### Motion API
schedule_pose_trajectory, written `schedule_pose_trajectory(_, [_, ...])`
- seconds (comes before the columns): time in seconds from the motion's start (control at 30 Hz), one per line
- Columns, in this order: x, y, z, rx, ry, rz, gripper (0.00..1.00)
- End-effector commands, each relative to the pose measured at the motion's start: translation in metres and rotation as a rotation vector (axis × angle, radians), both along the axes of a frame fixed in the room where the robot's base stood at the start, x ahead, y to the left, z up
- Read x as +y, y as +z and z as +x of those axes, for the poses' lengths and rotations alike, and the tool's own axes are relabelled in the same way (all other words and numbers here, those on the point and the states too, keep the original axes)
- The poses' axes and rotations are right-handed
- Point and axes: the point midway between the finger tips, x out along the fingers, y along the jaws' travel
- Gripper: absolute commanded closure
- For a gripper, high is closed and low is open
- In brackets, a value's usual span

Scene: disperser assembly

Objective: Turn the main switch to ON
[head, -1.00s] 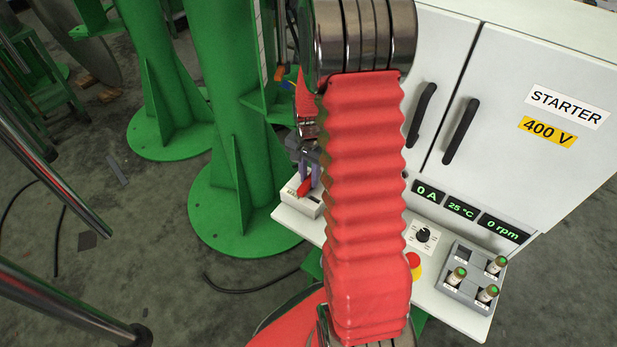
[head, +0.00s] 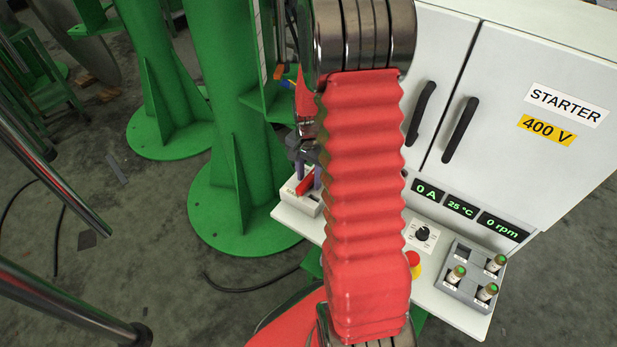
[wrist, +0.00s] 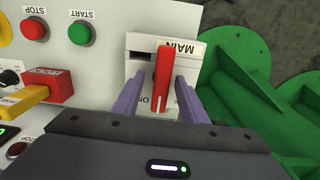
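The main switch is a white box with a red handle (wrist: 163,78) and a MAIN label (wrist: 180,48), upside down in the wrist view. The handle lies lengthwise in that view, its near end beside the partly covered ON lettering. My gripper (wrist: 160,80) has its two purple fingers on either side of the handle. A gap shows on the left; the right finger is very close, and I cannot tell if it touches. In the head view the switch box (head: 309,205) and red handle (head: 306,184) sit at the panel's left end, below my gripper (head: 308,178).
The wrist view shows a green START button (wrist: 80,33), a red STOP button (wrist: 33,29) and a red block with a yellow lever (wrist: 25,101) left of the switch. Green steel columns (head: 230,120) stand left of the panel. The starter cabinet (head: 500,110) is behind.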

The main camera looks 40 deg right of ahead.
Motion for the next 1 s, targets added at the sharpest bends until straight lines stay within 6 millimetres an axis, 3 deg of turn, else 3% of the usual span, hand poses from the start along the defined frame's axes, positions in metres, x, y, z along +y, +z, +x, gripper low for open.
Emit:
schedule_pose_trajectory(0.37, [-0.001,0.012,0.002,-0.005,0.001,-0.003,0.61])
schedule_pose_trajectory(1.0, [-0.001,0.115,0.001,-0.005,0.0,-0.003,0.61])
